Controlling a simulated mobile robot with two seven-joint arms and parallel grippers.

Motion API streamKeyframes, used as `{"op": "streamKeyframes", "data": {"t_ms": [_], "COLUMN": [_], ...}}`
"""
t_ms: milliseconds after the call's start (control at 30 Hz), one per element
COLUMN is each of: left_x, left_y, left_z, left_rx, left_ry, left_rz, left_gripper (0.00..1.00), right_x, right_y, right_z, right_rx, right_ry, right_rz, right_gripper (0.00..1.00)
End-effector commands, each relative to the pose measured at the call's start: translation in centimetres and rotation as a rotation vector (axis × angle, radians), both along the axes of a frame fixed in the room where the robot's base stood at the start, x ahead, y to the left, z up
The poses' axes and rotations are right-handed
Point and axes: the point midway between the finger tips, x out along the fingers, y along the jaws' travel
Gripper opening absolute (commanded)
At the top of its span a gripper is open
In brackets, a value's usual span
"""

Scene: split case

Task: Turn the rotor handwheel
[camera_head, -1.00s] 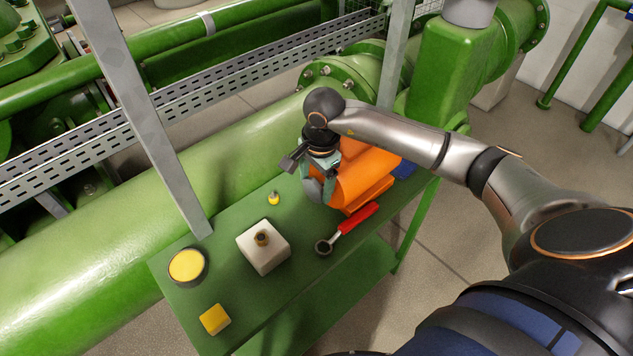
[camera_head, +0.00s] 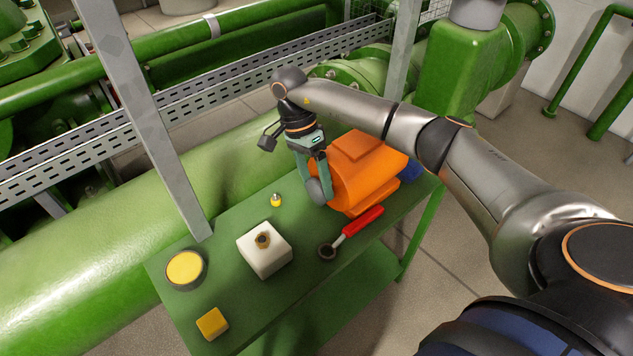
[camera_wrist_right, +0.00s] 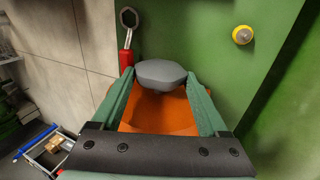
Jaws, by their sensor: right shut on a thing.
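The orange split case (camera_head: 370,175) stands on the far right part of the green bench. The grey rotor handwheel (camera_head: 317,192) is at its left end. My right gripper (camera_head: 314,178) reaches it from above and is shut on the handwheel, its fingers on either side of the rim. In the right wrist view the handwheel (camera_wrist_right: 161,72) sits between the two green fingertips (camera_wrist_right: 160,80), with the orange casing (camera_wrist_right: 160,115) behind it. The fingers hide part of the wheel. My left gripper is not in view.
A red-handled wrench (camera_head: 352,231) lies in front of the casing. A white block with a brass fitting (camera_head: 265,256), a small yellow item (camera_head: 276,200), a yellow round dish (camera_head: 185,268) and a yellow block (camera_head: 212,323) stand to the left. A grey post (camera_head: 150,125) rises behind the bench.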

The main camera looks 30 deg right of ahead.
Motion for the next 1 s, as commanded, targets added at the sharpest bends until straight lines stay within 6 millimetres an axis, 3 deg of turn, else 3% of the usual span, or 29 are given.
{"op": "streamKeyframes", "data": {"t_ms": [267,300,467,767,1000], "left_x": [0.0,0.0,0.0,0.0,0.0], "left_y": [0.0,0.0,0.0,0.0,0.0], "left_z": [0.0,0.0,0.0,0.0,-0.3], "left_rx": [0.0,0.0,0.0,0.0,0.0], "left_ry": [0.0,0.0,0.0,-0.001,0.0], "left_rz": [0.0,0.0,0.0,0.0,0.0], "left_gripper": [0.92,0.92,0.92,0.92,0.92], "right_x": [0.0,0.0,0.0,0.1,1.4], "right_y": [-0.1,-0.1,0.0,0.0,0.2], "right_z": [0.0,0.0,0.0,0.2,3.5], "right_rx": [-0.002,-0.002,-0.001,-0.001,-0.001], "right_ry": [0.0,0.0,-0.001,-0.002,-0.007], "right_rz": [-0.002,-0.002,-0.001,-0.001,0.0], "right_gripper": [0.22,0.81,0.98,1.0,1.0]}}
